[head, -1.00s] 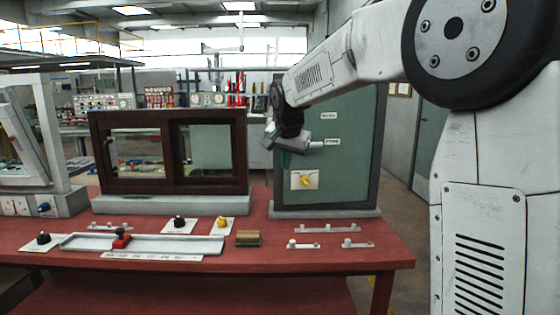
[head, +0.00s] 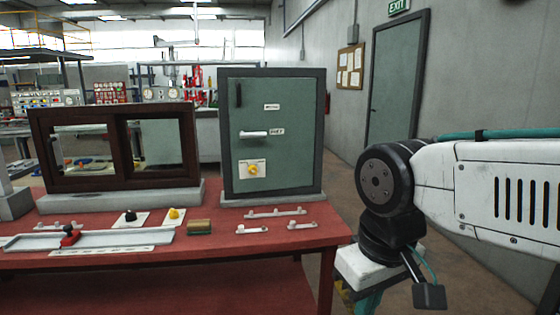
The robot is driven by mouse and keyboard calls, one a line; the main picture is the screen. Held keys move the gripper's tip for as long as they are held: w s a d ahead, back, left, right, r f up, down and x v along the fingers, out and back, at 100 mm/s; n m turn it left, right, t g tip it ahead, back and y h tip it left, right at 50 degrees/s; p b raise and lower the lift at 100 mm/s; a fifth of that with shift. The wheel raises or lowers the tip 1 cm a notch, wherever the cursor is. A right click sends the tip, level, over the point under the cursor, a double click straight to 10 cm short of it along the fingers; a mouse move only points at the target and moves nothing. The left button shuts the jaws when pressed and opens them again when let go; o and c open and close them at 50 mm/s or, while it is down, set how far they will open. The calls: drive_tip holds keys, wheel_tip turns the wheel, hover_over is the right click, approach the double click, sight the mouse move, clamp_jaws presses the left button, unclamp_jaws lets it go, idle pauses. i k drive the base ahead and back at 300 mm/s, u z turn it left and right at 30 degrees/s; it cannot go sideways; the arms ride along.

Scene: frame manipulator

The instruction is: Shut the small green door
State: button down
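The small green door (head: 290,120) stands in a dark grey frame (head: 321,130) at the back right of the red table. It looks flush with its frame, and I see no gap along its edges. It has a dark upright handle (head: 238,95) at upper left, a white lever (head: 253,134) lying level, and a yellow knob (head: 253,170) on a pale plate. My gripper (head: 366,302) hangs low at the right, beyond the table's right end and well apart from the door. Its fingertips are cut off or hidden at the bottom edge, so its opening does not show.
A brown sliding-window frame (head: 118,150) stands left of the door. Several small rails, knobs and a slider track (head: 90,240) lie on the red table (head: 230,250). A larger green door (head: 397,80) is in the wall behind. Floor between table and wall is clear.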

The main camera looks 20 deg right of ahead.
sight(284, 108)
drive_tip(key=z, duration=0.4)
drive_tip(key=k, duration=0.9)
drive_tip(key=u, duration=0.35)
drive_tip(key=i, duration=0.55)
drive_tip(key=u, duration=0.9)
drive_tip(key=i, duration=0.75)
drive_tip(key=z, duration=0.55)
drive_tip(key=i, duration=0.8)
drive_tip(key=z, duration=0.8)
